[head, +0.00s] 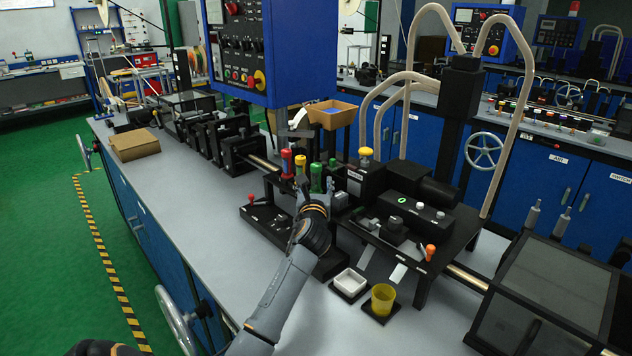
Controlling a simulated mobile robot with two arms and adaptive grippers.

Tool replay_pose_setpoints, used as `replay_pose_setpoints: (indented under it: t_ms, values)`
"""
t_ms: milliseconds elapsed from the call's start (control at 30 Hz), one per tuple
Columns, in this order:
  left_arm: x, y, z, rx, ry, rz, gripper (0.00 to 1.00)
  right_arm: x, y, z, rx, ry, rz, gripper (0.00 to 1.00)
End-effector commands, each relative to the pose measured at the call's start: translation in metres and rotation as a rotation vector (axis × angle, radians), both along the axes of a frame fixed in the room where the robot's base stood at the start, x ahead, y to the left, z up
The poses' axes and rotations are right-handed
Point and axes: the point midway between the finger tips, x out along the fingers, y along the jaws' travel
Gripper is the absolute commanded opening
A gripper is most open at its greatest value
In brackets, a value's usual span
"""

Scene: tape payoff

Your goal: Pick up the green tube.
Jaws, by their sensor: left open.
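The green tube (316,176) stands upright in a black rack on the grey bench, near the middle of the head view. A yellow-topped tube (300,163) and a red tube (287,162) stand just left of it. My left gripper (315,190) is open at the green tube, its fingers around or close beside the tube's lower part. I cannot tell whether they touch it. The gripper hides the tube's lower end and part of the rack. My right gripper is not in view.
A blue control panel (268,50) hangs above and behind the tubes. A black machine with a yellow knob (366,152) stands close on the right. A white dish (350,282) and a yellow cup (383,298) sit at the front.

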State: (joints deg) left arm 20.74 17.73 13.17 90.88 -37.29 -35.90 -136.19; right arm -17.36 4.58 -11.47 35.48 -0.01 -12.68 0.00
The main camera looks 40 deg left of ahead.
Motion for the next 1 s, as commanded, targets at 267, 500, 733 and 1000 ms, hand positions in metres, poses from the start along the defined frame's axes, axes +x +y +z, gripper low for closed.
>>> replay_pose_setpoints:
  t_ms: [267, 500, 733, 1000]
  values:
    - [0.020, 0.016, -0.001, -0.001, 0.001, -0.001, 0.56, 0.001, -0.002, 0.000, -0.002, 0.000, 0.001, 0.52]
    - [0.021, 0.017, -0.001, 0.000, 0.000, -0.002, 0.56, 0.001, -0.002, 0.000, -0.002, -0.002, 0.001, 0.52]
    - [0.020, 0.017, -0.001, 0.000, 0.000, -0.001, 0.09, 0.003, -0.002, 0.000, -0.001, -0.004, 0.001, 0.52]
    - [0.020, 0.017, -0.001, 0.001, -0.001, -0.001, 0.00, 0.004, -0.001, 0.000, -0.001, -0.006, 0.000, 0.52]
